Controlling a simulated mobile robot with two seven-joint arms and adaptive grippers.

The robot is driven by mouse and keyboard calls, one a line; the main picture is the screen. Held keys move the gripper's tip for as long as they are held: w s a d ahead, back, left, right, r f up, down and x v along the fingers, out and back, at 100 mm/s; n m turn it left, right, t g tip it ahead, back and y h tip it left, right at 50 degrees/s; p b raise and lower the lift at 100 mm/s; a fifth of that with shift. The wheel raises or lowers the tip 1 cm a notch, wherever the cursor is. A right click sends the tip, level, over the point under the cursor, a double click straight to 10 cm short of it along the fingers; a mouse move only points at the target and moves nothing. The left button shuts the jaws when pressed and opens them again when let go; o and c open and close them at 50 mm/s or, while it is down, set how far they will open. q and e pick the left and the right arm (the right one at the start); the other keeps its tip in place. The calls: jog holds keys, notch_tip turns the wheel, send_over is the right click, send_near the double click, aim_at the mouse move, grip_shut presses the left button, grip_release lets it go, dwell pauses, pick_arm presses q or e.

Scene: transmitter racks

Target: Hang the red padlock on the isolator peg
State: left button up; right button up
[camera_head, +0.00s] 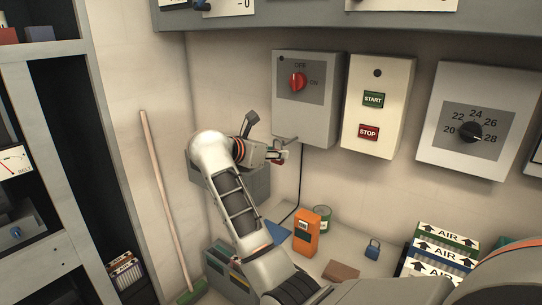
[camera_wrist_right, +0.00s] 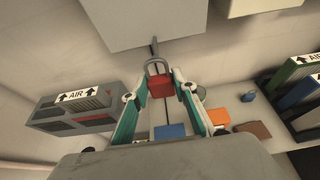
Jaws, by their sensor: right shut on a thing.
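The red padlock (camera_wrist_right: 160,89) is held between the two fingertips of my right gripper (camera_wrist_right: 161,84), its grey shackle pointing away from the gripper. The isolator peg (camera_wrist_right: 154,46) is a thin rod just beyond the shackle; I cannot tell whether the shackle is around it or only near it. In the head view my right gripper (camera_head: 279,154) is just below the grey isolator box (camera_head: 320,112) with its red OFF/ON knob (camera_head: 298,82). The peg (camera_head: 289,140) shows there at the box's lower edge, and the padlock is mostly hidden. My left gripper is not in view.
A START/STOP box (camera_head: 376,110) and a dial box (camera_head: 475,120) hang to the right. Below are an orange meter (camera_head: 306,234), a green can (camera_head: 323,217), a blue padlock (camera_head: 373,249) and AIR filters (camera_head: 444,246). A broom handle (camera_head: 157,190) leans at left.

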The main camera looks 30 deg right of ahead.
jog(key=shift+b+x, duration=1.4)
jog(key=shift+x, duration=1.4)
jog(key=shift+r, duration=0.1)
jog(key=o, duration=1.2)
jog(key=shift+o, duration=0.2)
jog(key=shift+s, duration=0.1)
